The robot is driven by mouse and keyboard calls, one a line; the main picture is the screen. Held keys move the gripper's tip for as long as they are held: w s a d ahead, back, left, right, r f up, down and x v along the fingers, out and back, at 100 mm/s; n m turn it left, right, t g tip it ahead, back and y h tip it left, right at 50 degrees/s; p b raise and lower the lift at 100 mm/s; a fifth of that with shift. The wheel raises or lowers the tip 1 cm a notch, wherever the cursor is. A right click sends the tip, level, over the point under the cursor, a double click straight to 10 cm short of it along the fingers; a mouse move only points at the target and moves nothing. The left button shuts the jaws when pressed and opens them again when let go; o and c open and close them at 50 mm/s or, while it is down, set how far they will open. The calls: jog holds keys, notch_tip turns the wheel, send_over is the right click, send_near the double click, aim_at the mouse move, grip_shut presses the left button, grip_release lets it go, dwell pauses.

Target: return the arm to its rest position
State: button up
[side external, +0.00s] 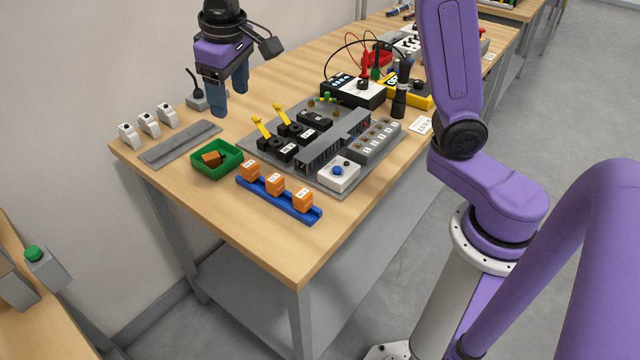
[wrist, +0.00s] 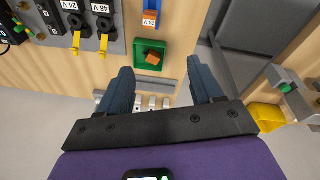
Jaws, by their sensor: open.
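My gripper (side external: 230,98) hangs above the far left part of the wooden workbench (side external: 270,258) in the side external view, with its blue fingers pointing down. In the wrist view my gripper (wrist: 158,88) has its two fingers wide apart, with nothing between them. It is clear of the bench top and touches nothing that I can see. The purple arm is mine and rises from its base at the right. A green tray (side external: 229,166) with an orange block (side external: 212,158) in it stands below and in front of the gripper.
A grey panel (side external: 246,142) with yellow-levered switches fills the bench middle. A blue rail (side external: 303,211) holds orange blocks. A grey strip (side external: 180,143) and several white modules (side external: 149,125) lie at left. A black meter (side external: 353,90) with cables stands behind. The front bench corner is clear.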

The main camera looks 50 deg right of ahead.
jog(key=s+d+f+n, duration=0.3)
jog(key=s, duration=0.7)
jog(key=s+d+f+n+g, duration=0.1)
jog(key=s+d+f+n, duration=0.2)
jog(key=s, duration=0.7)
jog(key=s+d+f+n+g+y, duration=0.1)
jog(key=s+d+f+n, duration=0.2)
jog(key=s, duration=0.7)
jog(key=shift+d, duration=0.5)
